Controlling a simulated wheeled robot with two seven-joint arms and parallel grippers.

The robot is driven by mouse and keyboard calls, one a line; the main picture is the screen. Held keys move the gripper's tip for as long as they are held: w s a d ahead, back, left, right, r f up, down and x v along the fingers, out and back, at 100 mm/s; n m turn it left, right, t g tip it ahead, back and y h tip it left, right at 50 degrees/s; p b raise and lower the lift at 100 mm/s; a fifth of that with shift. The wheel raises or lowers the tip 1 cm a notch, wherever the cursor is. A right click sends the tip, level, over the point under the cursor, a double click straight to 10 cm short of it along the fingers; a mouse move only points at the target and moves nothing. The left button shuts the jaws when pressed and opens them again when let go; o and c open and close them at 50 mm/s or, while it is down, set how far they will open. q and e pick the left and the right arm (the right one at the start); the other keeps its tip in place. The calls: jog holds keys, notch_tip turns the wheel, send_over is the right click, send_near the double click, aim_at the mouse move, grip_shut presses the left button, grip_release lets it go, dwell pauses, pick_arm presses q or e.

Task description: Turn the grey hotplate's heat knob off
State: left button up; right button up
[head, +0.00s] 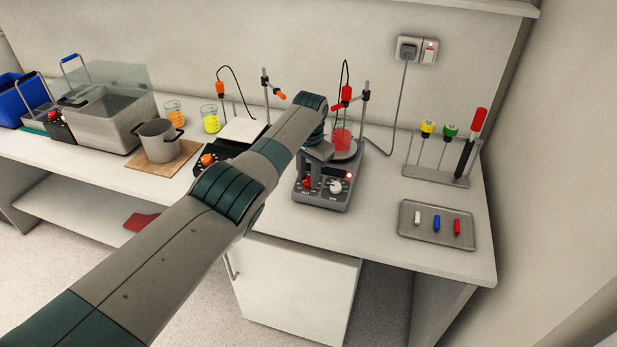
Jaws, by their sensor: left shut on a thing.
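The grey hotplate (322,201) stands near the front edge of the bench, with a red knob (307,183) at the front left and a white knob (335,187) at the front right. A small red light shows at its right side. The knob labels are too small to read. My left gripper (309,172) points down over the front left of the hotplate and is shut on the red knob. My wrist and forearm hide part of the hotplate's left side. My right gripper is not in view.
A beaker of red liquid (341,139) stands on the hotplate, with a red probe (346,93) above it. A second, black-fronted device (208,160) is to the left. A tray (437,244) and a tool rack (435,174) are to the right.

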pick_arm(q)
jog(key=shift+n, duration=0.9)
jog(key=o, duration=1.1)
jog(key=shift+c, duration=0.2)
jog(key=shift+a, duration=0.1)
jog(key=shift+r, duration=0.15)
jog(key=shift+r, duration=0.75)
notch_tip(320, 180, up, 16)
jog(key=s+b, duration=0.2)
jog(key=b, duration=0.2)
jog(key=shift+s+f, duration=0.2)
jog(key=shift+f, duration=0.05)
